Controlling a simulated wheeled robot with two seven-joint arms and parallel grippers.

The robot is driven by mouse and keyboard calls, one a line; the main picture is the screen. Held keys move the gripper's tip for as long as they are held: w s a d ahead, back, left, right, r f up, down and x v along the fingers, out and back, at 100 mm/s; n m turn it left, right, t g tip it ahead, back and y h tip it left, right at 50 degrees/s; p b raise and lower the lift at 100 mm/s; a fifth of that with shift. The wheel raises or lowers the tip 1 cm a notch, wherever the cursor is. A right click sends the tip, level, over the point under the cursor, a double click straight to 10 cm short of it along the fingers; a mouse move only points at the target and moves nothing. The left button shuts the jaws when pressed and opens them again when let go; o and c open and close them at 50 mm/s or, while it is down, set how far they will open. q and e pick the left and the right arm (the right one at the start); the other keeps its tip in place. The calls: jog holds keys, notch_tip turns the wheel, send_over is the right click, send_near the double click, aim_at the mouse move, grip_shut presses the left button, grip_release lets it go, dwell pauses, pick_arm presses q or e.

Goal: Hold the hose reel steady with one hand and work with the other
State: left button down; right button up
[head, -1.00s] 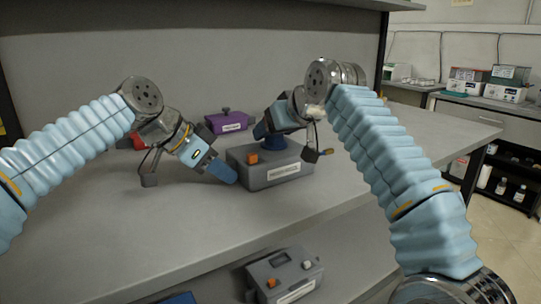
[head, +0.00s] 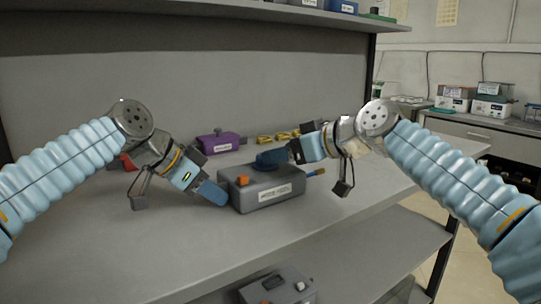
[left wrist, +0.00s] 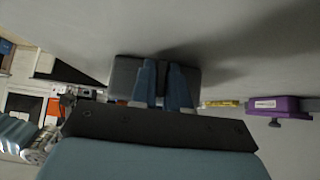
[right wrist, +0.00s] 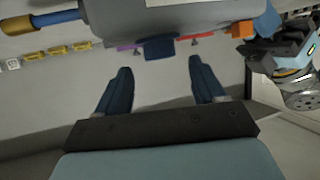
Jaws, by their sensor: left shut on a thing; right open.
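The hose reel seems to be the grey box (head: 265,193) with a white label too blurred to read, an orange knob (head: 242,180) and a dark blue part (head: 272,159) on top. My left gripper (head: 222,197) is shut at the box's left end; in the left wrist view its fingers (left wrist: 165,75) are close together in front of the grey box (left wrist: 124,72). My right gripper (head: 290,153) is by the blue part at the box's right. In the right wrist view its fingers (right wrist: 160,80) are wide apart, nothing between them, with the blue part (right wrist: 160,48) beyond.
A blue, yellow-tipped piece (head: 316,172) sticks out at the box's right. A purple box (head: 218,143) and yellow items (head: 278,138) stand behind. Another grey box (head: 275,290) sits on the lower shelf. The bench front (head: 180,250) is clear.

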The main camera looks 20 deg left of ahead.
jog(key=shift+x, duration=2.25)
jog(key=c, duration=1.1)
jog(key=shift+o, duration=0.2)
